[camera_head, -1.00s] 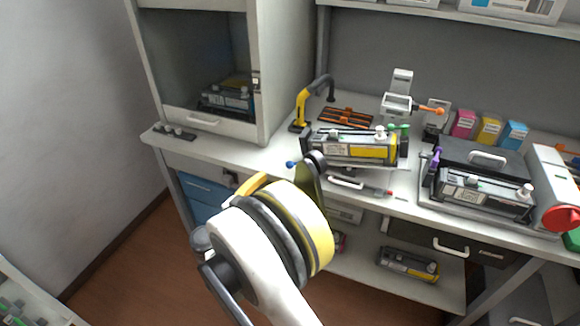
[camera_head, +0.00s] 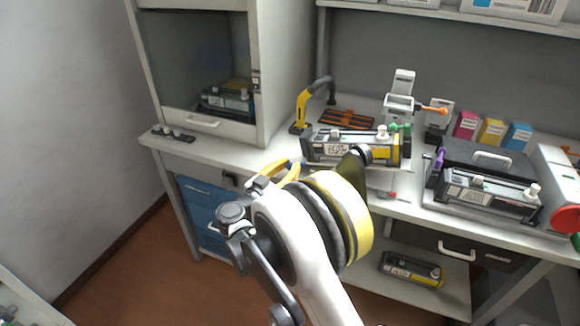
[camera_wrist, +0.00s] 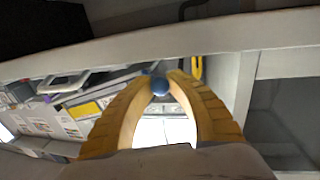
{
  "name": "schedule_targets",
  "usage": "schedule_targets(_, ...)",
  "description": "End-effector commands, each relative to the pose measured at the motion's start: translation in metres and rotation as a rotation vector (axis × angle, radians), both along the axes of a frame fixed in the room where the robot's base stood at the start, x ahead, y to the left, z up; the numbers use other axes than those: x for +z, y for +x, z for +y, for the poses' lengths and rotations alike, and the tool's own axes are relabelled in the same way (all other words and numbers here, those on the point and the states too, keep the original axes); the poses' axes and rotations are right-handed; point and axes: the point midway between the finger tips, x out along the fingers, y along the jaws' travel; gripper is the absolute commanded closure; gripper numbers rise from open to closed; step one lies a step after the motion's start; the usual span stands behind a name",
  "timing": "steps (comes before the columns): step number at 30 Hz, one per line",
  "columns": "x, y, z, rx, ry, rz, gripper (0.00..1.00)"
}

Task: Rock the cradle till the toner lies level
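The toner cartridge (camera_head: 332,148), dark with a pale label and a yellow panel, lies in the cradle area on the bench in the head view. My arm covers part of its lower right side, and the cradle's shape is mostly hidden. I cannot tell whether the cartridge is level. A blue ball knob (camera_wrist: 159,86) shows in the wrist view between the tips of my gripper's yellow fingers (camera_wrist: 161,78). The fingertips are close on both sides of it; whether they press on it is unclear. In the head view my gripper (camera_head: 291,168) is at the bench's front edge, and the knob is hidden.
A yellow-and-black curved handle (camera_head: 303,107) stands behind the cartridge's left end. A white device with an orange lever (camera_head: 434,110) stands behind its right end. Another cartridge (camera_head: 488,192) sits in a dark unit to the right. A cabinet (camera_head: 200,122) stands left. The floor in front is clear.

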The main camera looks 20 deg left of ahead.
Motion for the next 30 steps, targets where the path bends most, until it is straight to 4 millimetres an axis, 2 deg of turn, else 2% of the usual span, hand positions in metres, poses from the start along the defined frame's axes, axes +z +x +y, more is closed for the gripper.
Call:
schedule_targets(5,0.002,0.000,0.000,0.000,0.008,0.000,1.00)
schedule_targets(12,0.038,0.000,-0.001,0.000,0.193,-0.015,1.00)
schedule_targets(22,0.039,0.000,-0.001,0.000,0.224,-0.018,1.00)
schedule_targets(23,0.039,0.000,-0.001,0.000,0.224,-0.018,0.74)
schedule_targets(24,0.039,0.000,-0.001,0.000,0.224,-0.018,0.62)
schedule_targets(25,0.039,0.000,-0.001,0.000,0.224,-0.018,0.56)
schedule_targets(30,0.039,0.000,-0.001,0.000,0.223,-0.017,0.56)
